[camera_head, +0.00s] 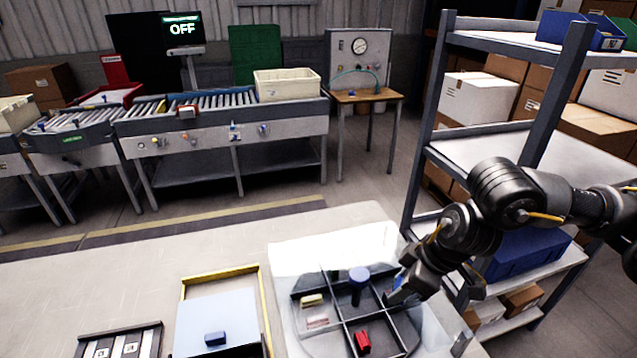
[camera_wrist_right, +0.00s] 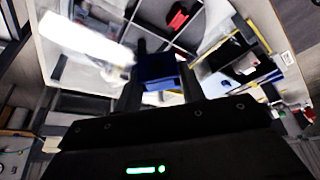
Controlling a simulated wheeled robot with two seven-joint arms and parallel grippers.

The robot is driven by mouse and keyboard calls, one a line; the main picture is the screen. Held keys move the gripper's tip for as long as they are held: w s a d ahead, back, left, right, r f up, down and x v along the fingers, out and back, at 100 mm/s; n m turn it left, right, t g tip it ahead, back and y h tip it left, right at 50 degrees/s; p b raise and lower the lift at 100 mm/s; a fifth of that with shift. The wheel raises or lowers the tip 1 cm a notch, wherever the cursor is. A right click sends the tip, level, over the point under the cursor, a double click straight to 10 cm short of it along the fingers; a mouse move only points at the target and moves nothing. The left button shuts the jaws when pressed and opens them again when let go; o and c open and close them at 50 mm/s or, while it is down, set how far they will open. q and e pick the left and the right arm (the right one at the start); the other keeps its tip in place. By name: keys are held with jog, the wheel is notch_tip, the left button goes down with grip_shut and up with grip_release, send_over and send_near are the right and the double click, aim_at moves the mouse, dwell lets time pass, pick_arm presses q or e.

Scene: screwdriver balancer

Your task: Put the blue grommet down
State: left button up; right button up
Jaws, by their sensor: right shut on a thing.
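My right gripper (camera_head: 397,287) is at the right edge of the round divided tray (camera_head: 299,286). In the wrist view, its two fingers (camera_wrist_right: 160,84) are shut on a dark blue piece (camera_wrist_right: 158,67), which I take to be the blue grommet. In the head view the fingers mostly hide this piece; only a bit of blue shows. Whether it touches the tray cannot be told. My left gripper is not in view.
A shelf rack (camera_head: 415,160) stands close on the right.

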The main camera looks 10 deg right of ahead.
jog(key=shift+s+f+p, duration=0.2)
jog(key=shift+s+p, duration=0.1)
jog(key=shift+s, duration=0.05)
jog(key=s+a+f+n+g+p, duration=0.1)
jog(key=s+a+f+n+p, duration=0.1)
jog(key=s, duration=0.4)
jog(key=s+a+f+n+g+p, duration=0.2)
jog(key=s+a+n+p, duration=0.2)
jog(key=s+n+p, duration=0.2)
jog(key=shift+a+f+n+y, duration=0.15)
jog(key=shift+a+n+y, duration=0.15)
jog(key=shift+n+y, duration=0.1)
jog(key=w+d+f+b, duration=0.1)
jog(key=w+f+b, duration=0.2)
jog(key=b, duration=0.2)
jog(key=w+d+f+b, duration=0.2)
jog(key=w+f+b, duration=0.1)
jog(key=w+b, duration=0.1)
jog(key=w+d+f+b, duration=0.2)
jog(key=w+f+b, duration=0.1)
jog(key=b, duration=0.4)
jog(key=shift+w+d, duration=0.2)
jog(key=shift+w, duration=0.45)
jog(key=shift+w+d, duration=0.1)
jog(key=shift+w, duration=0.2)
